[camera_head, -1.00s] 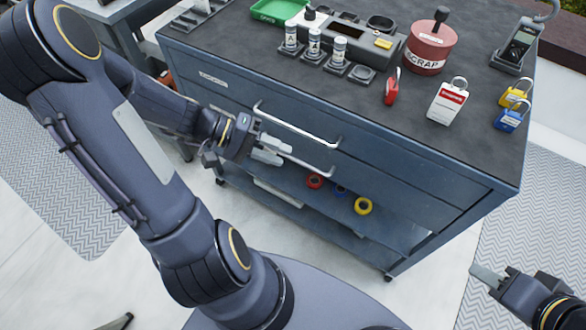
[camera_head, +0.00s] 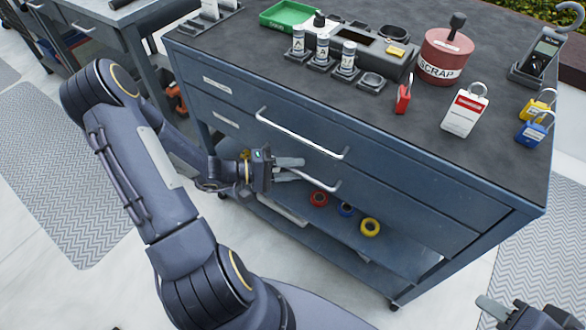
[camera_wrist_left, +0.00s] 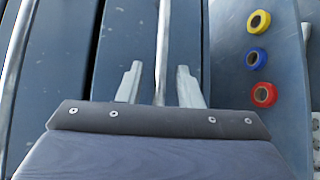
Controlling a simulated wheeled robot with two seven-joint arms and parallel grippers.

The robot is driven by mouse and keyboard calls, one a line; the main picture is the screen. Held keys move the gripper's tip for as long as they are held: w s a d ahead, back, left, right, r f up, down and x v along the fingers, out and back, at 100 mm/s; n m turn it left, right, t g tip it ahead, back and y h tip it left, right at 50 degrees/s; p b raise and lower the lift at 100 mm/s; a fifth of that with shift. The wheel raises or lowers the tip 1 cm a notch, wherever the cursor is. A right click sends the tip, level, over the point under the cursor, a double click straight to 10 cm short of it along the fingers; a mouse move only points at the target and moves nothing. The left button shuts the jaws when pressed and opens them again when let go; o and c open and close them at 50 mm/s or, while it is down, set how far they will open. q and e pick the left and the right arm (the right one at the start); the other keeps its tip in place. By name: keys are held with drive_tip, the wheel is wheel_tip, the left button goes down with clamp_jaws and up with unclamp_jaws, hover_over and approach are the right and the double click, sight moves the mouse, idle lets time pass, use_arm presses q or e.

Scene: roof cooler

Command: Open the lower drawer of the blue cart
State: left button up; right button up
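The blue cart (camera_head: 460,195) stands in front of me with two drawers, both appearing closed. The upper drawer has a long bar handle (camera_head: 300,135). The lower drawer (camera_head: 400,200) has a bar handle below it, whose right end (camera_head: 334,185) shows past my gripper. My left gripper (camera_head: 300,169) is at the lower drawer's handle. In the left wrist view the handle bar (camera_wrist_left: 163,45) runs between the two open fingers (camera_wrist_left: 160,85), with gaps on both sides. My right gripper (camera_head: 485,308) is at the bottom right corner, mostly cut off, away from the cart.
The cart's open lower shelf holds red (camera_head: 318,198), blue (camera_head: 346,209) and yellow (camera_head: 370,227) tape rolls. On top stand a red scrap can (camera_head: 442,60), padlocks, a green tray (camera_head: 290,15) and small bottles. Floor in front of the cart is clear.

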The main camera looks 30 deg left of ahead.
use_arm(q)
drive_tip(key=shift+w+d, duration=0.1)
drive_tip(key=shift+d, duration=0.05)
clamp_jaws()
idle(0.4)
